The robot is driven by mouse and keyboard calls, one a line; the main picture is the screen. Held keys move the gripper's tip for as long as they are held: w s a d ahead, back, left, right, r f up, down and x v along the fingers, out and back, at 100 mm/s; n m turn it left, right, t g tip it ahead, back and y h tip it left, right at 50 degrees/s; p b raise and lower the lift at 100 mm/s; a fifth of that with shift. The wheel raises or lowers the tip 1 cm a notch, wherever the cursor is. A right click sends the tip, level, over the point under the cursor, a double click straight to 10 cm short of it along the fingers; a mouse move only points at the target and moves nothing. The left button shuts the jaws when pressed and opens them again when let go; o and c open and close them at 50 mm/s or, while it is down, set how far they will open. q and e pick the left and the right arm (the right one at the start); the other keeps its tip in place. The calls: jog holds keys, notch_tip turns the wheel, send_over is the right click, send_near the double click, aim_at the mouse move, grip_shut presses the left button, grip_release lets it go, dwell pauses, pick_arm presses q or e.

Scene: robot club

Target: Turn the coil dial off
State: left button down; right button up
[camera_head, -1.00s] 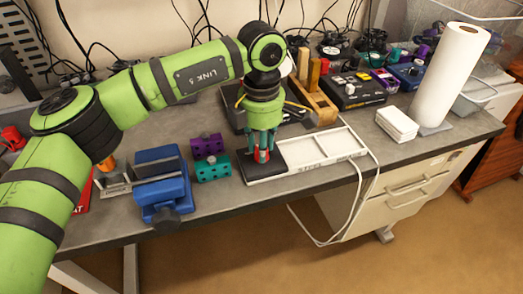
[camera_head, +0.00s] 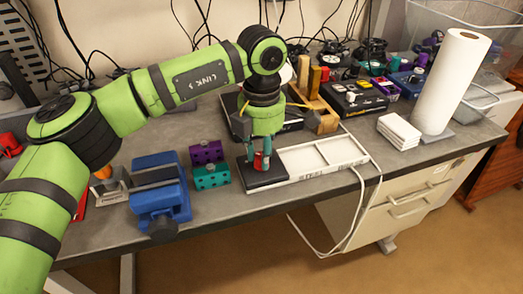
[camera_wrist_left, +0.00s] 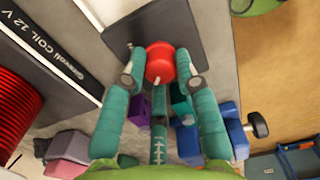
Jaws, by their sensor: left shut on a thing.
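The red coil dial (camera_wrist_left: 160,62) sits on a dark square plate (camera_wrist_left: 185,25) in the left wrist view. A small pale mark shows on the dial's near edge. In the head view the dial (camera_head: 258,163) is a small red spot on the dark plate (camera_head: 262,180), at the left end of a white frame (camera_head: 345,148). My left gripper (camera_head: 258,160) points down at it. In the left wrist view its teal fingers (camera_wrist_left: 160,78) are closed on the dial from both sides. The dial's underside is hidden. My right gripper is not in view.
A dark strip (camera_wrist_left: 55,45) reading "COIL 12 V" runs beside red windings (camera_wrist_left: 15,100). A blue vise (camera_head: 160,195), purple block (camera_head: 206,152) and teal block (camera_head: 211,176) stand left of the plate. A paper roll (camera_head: 448,85) and white stack (camera_head: 399,131) stand right.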

pick_arm(q)
jog(key=c, duration=0.9)
grip_release()
jog(key=shift+c, duration=0.2)
notch_tip(320, 180, up, 12)
